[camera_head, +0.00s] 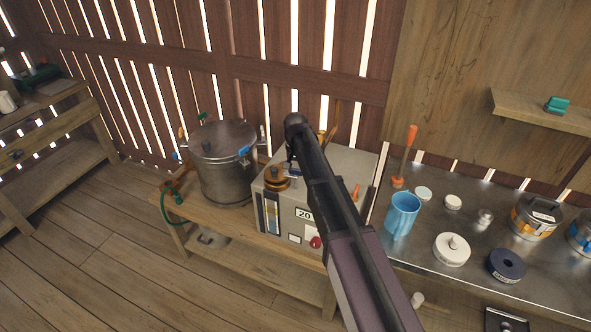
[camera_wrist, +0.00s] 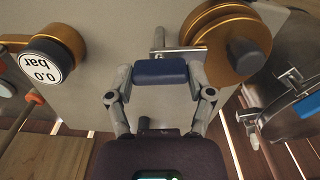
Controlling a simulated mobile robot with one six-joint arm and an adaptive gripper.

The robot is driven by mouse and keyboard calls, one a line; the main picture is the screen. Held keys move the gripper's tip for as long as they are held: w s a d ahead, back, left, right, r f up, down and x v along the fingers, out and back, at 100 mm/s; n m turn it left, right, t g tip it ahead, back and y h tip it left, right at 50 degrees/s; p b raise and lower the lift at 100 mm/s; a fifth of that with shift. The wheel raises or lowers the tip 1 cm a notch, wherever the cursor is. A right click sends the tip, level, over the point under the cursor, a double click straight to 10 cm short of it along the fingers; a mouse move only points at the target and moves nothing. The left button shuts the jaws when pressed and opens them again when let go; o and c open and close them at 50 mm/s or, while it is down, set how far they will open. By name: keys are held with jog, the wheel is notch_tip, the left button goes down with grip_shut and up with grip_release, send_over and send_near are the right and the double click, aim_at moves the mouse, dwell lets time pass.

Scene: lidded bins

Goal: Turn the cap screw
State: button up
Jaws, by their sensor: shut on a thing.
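The brass-coloured round cap with a dark centre knob (camera_head: 277,180) sits on top of the grey box. It fills the upper right of the wrist view (camera_wrist: 225,40). A thin metal bar (camera_wrist: 178,52) runs beside it toward a short dark blue bar-shaped piece (camera_wrist: 162,72). My gripper (camera_wrist: 161,80) is shut on this blue piece, one finger at each end. Whether the blue piece belongs to the cap screw, I cannot tell. In the head view my arm hides part of the box and most of my gripper (camera_head: 292,163).
A large metal pot (camera_head: 226,165) stands left of the box. A gauge marked 0.0 bar (camera_wrist: 50,58) is on the box in the wrist view. Right, a metal bench holds a blue jug (camera_head: 402,214), a white round lid (camera_head: 452,250) and several tins. Floor at left is clear.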

jog(key=n, duration=0.8)
jog(key=shift+n, duration=0.4)
jog(key=n, duration=0.4)
jog(key=shift+n, duration=0.3)
jog(key=n, duration=0.4)
jog(key=shift+n, duration=0.3)
jog(key=o, duration=1.1)
